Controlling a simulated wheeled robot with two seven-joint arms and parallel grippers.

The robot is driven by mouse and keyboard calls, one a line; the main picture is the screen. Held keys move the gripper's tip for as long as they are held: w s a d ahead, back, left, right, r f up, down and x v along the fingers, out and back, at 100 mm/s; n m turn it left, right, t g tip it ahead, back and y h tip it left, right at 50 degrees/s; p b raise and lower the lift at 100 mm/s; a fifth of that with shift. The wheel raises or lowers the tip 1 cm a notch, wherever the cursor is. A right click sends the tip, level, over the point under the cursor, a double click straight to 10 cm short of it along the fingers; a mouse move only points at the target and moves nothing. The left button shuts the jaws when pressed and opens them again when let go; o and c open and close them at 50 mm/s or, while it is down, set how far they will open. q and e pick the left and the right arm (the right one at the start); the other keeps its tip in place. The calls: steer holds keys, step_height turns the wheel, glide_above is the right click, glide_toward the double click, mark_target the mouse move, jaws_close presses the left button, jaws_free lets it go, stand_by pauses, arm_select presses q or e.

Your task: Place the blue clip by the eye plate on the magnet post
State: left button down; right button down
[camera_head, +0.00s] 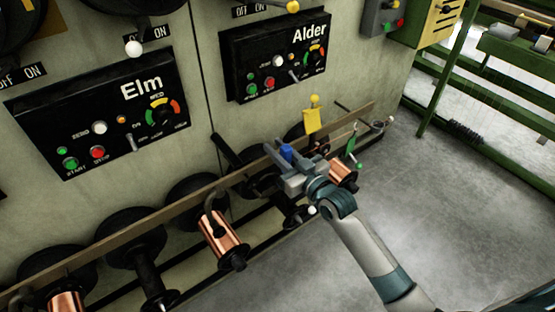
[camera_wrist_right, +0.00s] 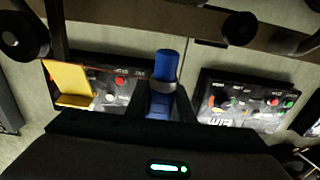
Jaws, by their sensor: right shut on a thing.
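The blue clip (camera_head: 286,152) is held upright between the fingers of my right gripper (camera_head: 287,170), near the wooden rail below the Alder panel. In the right wrist view the blue clip (camera_wrist_right: 164,66) sticks out beyond the two dark fingers (camera_wrist_right: 163,108), which are shut on it. I cannot make out for certain which parts are the eye plate and the magnet post. A small ring-shaped fitting (camera_head: 378,126) sits at the rail's far right end. My left gripper is not in view.
A yellow tag (camera_head: 311,121) stands just behind my right gripper; a green tag (camera_head: 350,146) hangs to its right. The wooden rail (camera_head: 160,223) runs along copper and black spools (camera_head: 222,238). The Elm (camera_head: 100,113) and Alder (camera_head: 277,55) panels are on the wall. The right floor is clear.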

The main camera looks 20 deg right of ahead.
steer(key=shift+f, duration=0.1)
